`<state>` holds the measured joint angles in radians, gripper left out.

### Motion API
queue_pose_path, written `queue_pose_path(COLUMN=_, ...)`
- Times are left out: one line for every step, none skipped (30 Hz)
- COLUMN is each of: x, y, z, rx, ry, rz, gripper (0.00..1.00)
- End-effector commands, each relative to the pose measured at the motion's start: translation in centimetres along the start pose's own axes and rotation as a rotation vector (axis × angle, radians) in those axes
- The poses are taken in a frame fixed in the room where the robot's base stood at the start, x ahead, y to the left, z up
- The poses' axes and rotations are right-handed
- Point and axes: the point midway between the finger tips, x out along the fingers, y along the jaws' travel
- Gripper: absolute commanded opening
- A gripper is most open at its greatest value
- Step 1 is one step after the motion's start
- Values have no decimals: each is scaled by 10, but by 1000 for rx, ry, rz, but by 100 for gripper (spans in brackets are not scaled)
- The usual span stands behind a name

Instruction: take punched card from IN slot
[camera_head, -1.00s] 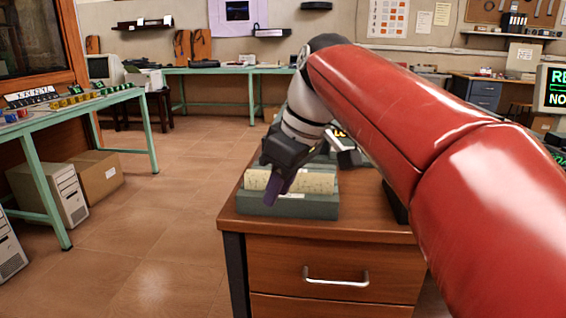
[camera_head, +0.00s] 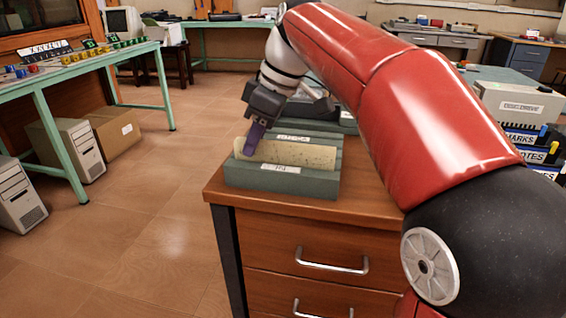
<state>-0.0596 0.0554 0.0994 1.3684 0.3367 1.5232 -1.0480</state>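The cream punched card (camera_head: 300,152) stands upright in the front slot of a grey-green holder (camera_head: 312,187) at the front of the wooden cabinet top. A white label (camera_head: 281,168), too small to read surely, is on the holder's front face. My gripper (camera_head: 251,146) is at the left end of the card, its purple fingers pointing down and overlapping the card's upper left corner. Only one finger shows clearly, so I cannot tell whether the fingers are apart or touch the card. A second label (camera_head: 293,138) shows just behind the card.
The wooden cabinet (camera_head: 310,240) has drawers with metal handles. My red arm crosses above its right side. Labelled boxes (camera_head: 522,138) stand at the right. A green table (camera_head: 85,65) with coloured buttons is at the left. The floor (camera_head: 150,220) between is clear.

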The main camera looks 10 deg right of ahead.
Motion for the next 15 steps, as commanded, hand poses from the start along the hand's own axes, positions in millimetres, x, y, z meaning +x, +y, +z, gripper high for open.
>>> queue_pose_path(x=5, y=-1, z=0, rx=0, ry=-1, rz=-1, gripper=28)
queue_pose_path(x=6, y=0, z=0, rx=0, ry=0, rz=0, gripper=28)
queue_pose_path(x=7, y=0, z=0, rx=0, ry=0, rz=1, gripper=28)
queue_pose_path(x=8, y=0, z=0, rx=0, ry=0, rz=1, gripper=28)
queue_pose_path(x=8, y=0, z=0, rx=0, ry=0, rz=1, gripper=28)
queue_pose_path(x=8, y=0, z=0, rx=0, ry=0, rz=1, gripper=28)
queue_pose_path(x=7, y=0, z=0, rx=0, ry=0, rz=1, gripper=28)
queue_pose_path(x=7, y=0, z=0, rx=0, ry=0, rz=1, gripper=28)
queue_pose_path(x=7, y=0, z=0, rx=0, ry=0, rz=1, gripper=28)
queue_pose_path(x=7, y=0, z=0, rx=0, ry=0, rz=1, gripper=26)
queue_pose_path(x=7, y=0, z=0, rx=0, ry=0, rz=1, gripper=22)
queue_pose_path(x=7, y=0, z=0, rx=0, ry=0, rz=1, gripper=16)
queue_pose_path(x=7, y=0, z=0, rx=0, ry=0, rz=1, gripper=12)
queue_pose_path(x=7, y=0, z=0, rx=0, ry=0, rz=1, gripper=9)
queue_pose_path(x=7, y=0, z=0, rx=0, ry=0, rz=1, gripper=3)
